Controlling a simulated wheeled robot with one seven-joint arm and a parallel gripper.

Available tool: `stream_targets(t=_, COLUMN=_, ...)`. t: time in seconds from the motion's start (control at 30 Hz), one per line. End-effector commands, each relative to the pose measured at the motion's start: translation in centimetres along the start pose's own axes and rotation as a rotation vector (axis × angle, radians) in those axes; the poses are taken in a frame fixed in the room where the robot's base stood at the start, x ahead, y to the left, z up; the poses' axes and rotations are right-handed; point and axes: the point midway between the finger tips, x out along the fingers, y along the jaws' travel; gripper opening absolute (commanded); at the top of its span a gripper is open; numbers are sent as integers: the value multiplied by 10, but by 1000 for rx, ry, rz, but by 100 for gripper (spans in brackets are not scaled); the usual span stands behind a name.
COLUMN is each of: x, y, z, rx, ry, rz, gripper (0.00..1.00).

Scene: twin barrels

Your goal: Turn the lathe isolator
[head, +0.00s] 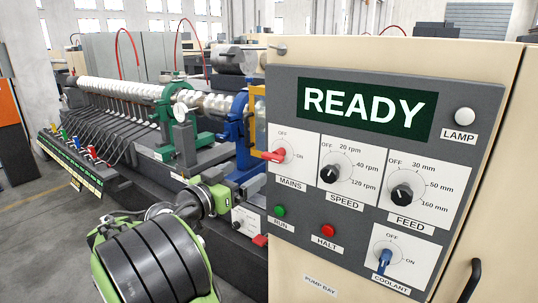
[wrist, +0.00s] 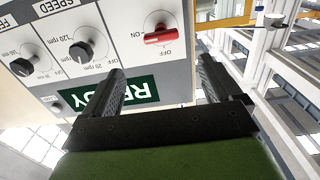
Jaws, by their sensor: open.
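The red-handled MAINS switch (head: 274,154) is at the upper left of the grey control panel, with OFF and ON marks. Its handle lies roughly level and sticks out to the left of the dial. In the wrist view the panel is upside down, and the red handle (wrist: 165,36) lies across its white plate, beyond my fingertips. My gripper (wrist: 165,68) is open and empty, its two dark fingers apart and not visibly touching the handle. In the head view my green and black arm comes up at lower left; the fingers cannot be made out there.
The panel also carries the SPEED knob (head: 335,173), FEED knob (head: 402,193), blue COOLANT handle (head: 384,261), green RUN button (head: 280,211) and red HALT button (head: 328,231). The READY screen (head: 364,105) is above. A long machine with a white screw shaft (head: 120,90) stands behind my arm.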

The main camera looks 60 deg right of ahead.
Motion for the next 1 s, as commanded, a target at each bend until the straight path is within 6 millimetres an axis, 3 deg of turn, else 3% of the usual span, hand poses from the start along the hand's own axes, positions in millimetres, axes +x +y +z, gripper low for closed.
stream_targets(t=0.3, x=82, y=2, z=-2, rx=0, ry=-1, rz=6, gripper=92)
stream_targets(t=0.5, x=120, y=0, z=-1, rx=0, ry=-1, rz=1, gripper=92)
stream_targets(t=0.87, x=132, y=-1, z=0, rx=-1, ry=-2, rz=-2, gripper=92)
stream_targets(t=1.0, x=131, y=-1, z=0, rx=-1, ry=-2, rz=-2, gripper=72)
